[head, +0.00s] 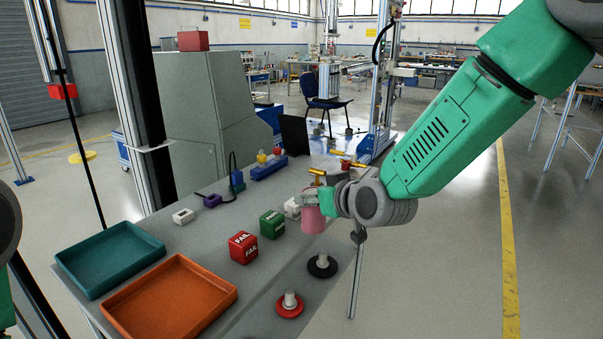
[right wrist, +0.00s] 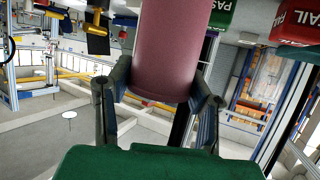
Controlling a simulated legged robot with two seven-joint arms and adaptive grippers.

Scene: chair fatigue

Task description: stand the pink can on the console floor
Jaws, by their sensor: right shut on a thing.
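The pink can (head: 313,222) is in my right gripper (head: 314,200), over the right side of the grey console floor (head: 213,228). In the right wrist view the can (right wrist: 166,45) sits between the two dark fingers of my right gripper (right wrist: 160,88), which is shut on it. The can looks about upright in the head view. I cannot tell whether its base touches the console floor. The fingers and wrist hide part of the can. My left gripper is not in view.
A green PASS cube (head: 272,224) and red FAIL cube (head: 243,247) stand left of the can. Black (head: 322,265) and red (head: 290,304) round-based knobs are in front. Teal (head: 110,258) and orange (head: 170,300) trays lie at left. Bare surface separates the cubes and knobs.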

